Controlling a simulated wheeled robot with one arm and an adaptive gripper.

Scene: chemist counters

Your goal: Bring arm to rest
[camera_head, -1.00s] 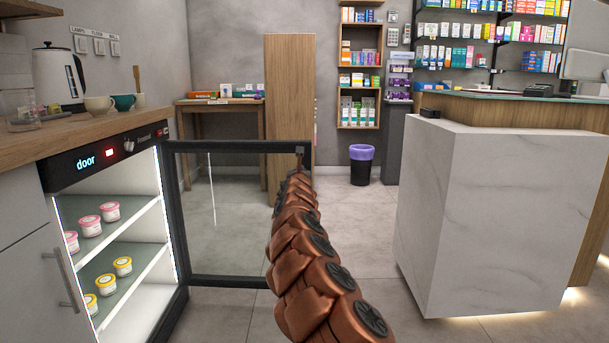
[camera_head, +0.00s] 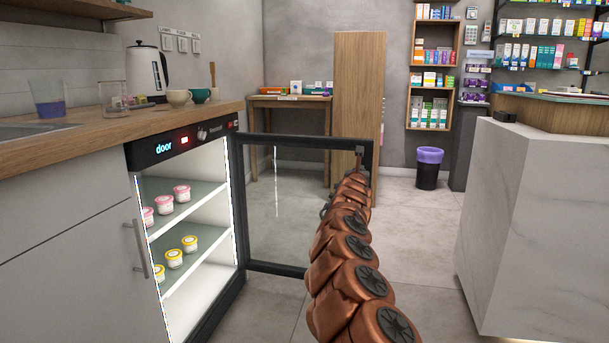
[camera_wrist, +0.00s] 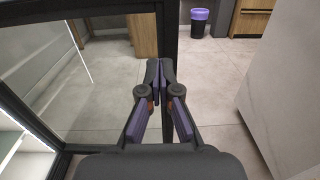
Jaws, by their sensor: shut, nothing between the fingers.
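My gripper (camera_wrist: 159,66) is shut and empty in the wrist view, its fingertips together close to the dark frame of the glass fridge door (camera_wrist: 168,45). I cannot tell whether it touches the frame. In the head view my copper arm reaches forward from the bottom right to the far edge of the open door (camera_head: 310,262). The gripper itself is largely hidden there behind the arm links. The lit fridge (camera_head: 208,290) stands open at the left, with pink-lidded tubs (camera_head: 164,204) on the upper shelf and yellow-lidded tubs (camera_head: 174,258) below.
A wooden counter (camera_head: 60,140) with a kettle (camera_head: 147,70), cups and a purple-filled beaker (camera_head: 49,97) runs along the left. A white marble counter (camera_head: 530,220) stands at the right. A bin (camera_head: 428,168) and tall wooden panel (camera_head: 358,90) are behind.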

